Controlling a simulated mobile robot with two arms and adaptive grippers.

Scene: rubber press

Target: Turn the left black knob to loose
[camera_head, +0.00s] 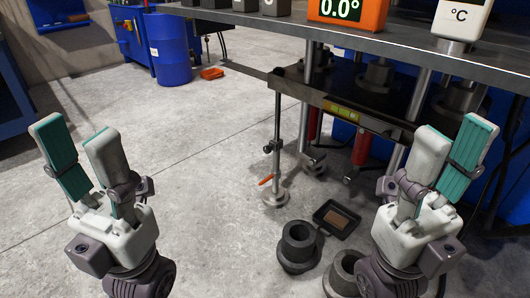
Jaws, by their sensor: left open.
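A small black knob-like clamp (272,147) sits on a thin upright rod at the left of the press. I cannot tell whether it is the left black knob of the task, or whether it is tight or loose. My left gripper (77,130) is open and empty at the left, pointing up, well to the left of the rod and apart from it. My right gripper (456,128) is at the right, in front of the press, pointing up, with its fingers apart and nothing seen between them.
The press bed (340,103) carries a yellow level. An orange 0.0° display (347,12) stands on the dark tabletop (400,42) above. Black weights (298,244) and a black tray (337,218) lie on the floor. A blue barrel (167,48) stands behind.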

